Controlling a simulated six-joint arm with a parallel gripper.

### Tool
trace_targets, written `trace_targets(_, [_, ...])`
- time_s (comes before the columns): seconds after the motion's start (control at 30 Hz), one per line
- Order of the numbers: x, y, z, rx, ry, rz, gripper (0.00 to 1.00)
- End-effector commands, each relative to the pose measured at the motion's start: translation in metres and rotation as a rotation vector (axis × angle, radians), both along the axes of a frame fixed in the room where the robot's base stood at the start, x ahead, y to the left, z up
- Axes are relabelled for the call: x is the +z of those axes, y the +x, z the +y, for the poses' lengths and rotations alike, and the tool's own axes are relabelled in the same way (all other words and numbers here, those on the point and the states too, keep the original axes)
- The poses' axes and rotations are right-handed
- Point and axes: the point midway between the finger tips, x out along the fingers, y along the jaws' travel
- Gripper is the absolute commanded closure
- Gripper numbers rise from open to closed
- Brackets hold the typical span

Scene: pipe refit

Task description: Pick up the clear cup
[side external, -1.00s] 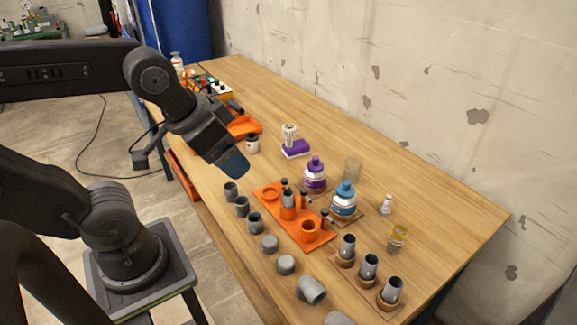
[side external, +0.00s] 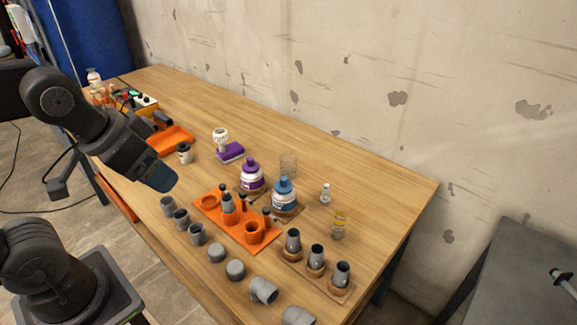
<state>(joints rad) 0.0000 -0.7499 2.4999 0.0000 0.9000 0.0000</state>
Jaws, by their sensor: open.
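The clear cup (side external: 288,165) stands upright on the wooden table, behind the blue-capped bottle (side external: 284,194) and near the wall side. It is see-through and its outline is faint. My gripper (side external: 160,180) is at the left, above the table's front edge, with its dark blue end angled down to the right. It is well apart from the cup, with the bottles and the orange holder between them. My gripper is open, and I see nothing in it.
A purple-capped bottle (side external: 251,174) stands left of the cup. An orange holder (side external: 237,219) with grey pipes lies in front. Several grey fittings line the front edge.

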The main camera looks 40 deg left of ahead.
Motion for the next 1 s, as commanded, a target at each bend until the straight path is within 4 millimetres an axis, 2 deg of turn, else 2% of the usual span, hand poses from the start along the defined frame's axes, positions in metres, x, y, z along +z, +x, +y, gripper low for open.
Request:
trace_targets(0.07, [0.0, 0.0, 0.0, 0.0, 0.0, 0.0, 0.24])
trace_targets(0.23, [0.0, 0.0, 0.0, 0.0, 0.0, 0.0, 0.11])
trace_targets(0.47, [0.001, 0.002, 0.0, 0.004, -0.002, 0.001, 0.11])
trace_targets(0.57, [0.01, 0.013, 0.001, 0.036, -0.017, 0.012, 0.11])
trace_targets(0.67, [0.026, 0.038, 0.003, 0.11, -0.05, 0.037, 0.11])
trace_targets(0.77, [0.045, 0.075, 0.006, 0.216, -0.095, 0.07, 0.11])
trace_targets(0.9, [0.061, 0.132, 0.013, 0.376, -0.158, 0.117, 0.11])
trace_targets(1.0, [0.065, 0.174, 0.018, 0.491, -0.198, 0.148, 0.11])
